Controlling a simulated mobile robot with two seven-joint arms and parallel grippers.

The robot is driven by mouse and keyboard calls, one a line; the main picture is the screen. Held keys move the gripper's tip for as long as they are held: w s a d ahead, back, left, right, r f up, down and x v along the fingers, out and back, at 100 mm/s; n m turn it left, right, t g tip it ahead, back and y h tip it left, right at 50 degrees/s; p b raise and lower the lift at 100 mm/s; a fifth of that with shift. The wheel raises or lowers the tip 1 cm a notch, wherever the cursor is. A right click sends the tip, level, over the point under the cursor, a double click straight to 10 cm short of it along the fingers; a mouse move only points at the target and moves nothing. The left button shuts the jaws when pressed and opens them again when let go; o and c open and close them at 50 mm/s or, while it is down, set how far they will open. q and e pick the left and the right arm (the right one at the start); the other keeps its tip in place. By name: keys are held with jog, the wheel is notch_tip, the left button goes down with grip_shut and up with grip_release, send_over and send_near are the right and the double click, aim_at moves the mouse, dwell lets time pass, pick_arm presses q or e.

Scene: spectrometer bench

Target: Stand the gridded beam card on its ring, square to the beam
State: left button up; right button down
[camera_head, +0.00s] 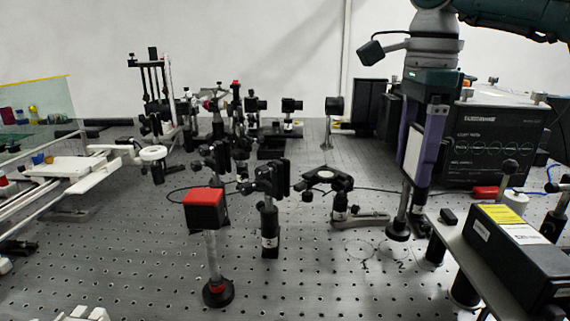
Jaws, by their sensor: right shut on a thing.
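My right gripper (420,165) reaches down from the upper right, its purple fingers shut on the beam card. The card (416,160) shows as a narrow pale face between the fingers; its grid cannot be made out. Its post (403,205) runs down to a round black base (398,232), close to upright. Two thin rings are drawn on the perforated bench: a left ring (360,248) and a right ring (398,251), with small marks beside them. The base appears just behind the right ring; whether it touches the bench is unclear. My left gripper is out of view.
A red-topped post (204,207) stands front left, beside a black optic mount (269,215). A clamped mount (340,195) stands left of the card. A black instrument box (495,140) is behind right; a raised shelf (470,250) with a yellow-labelled box (515,245) is front right.

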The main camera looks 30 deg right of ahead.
aim_at(410, 176)
jog(key=shift+f, duration=1.55)
grip_release()
notch_tip(410, 176, up, 12)
jog(key=shift+r, duration=0.15)
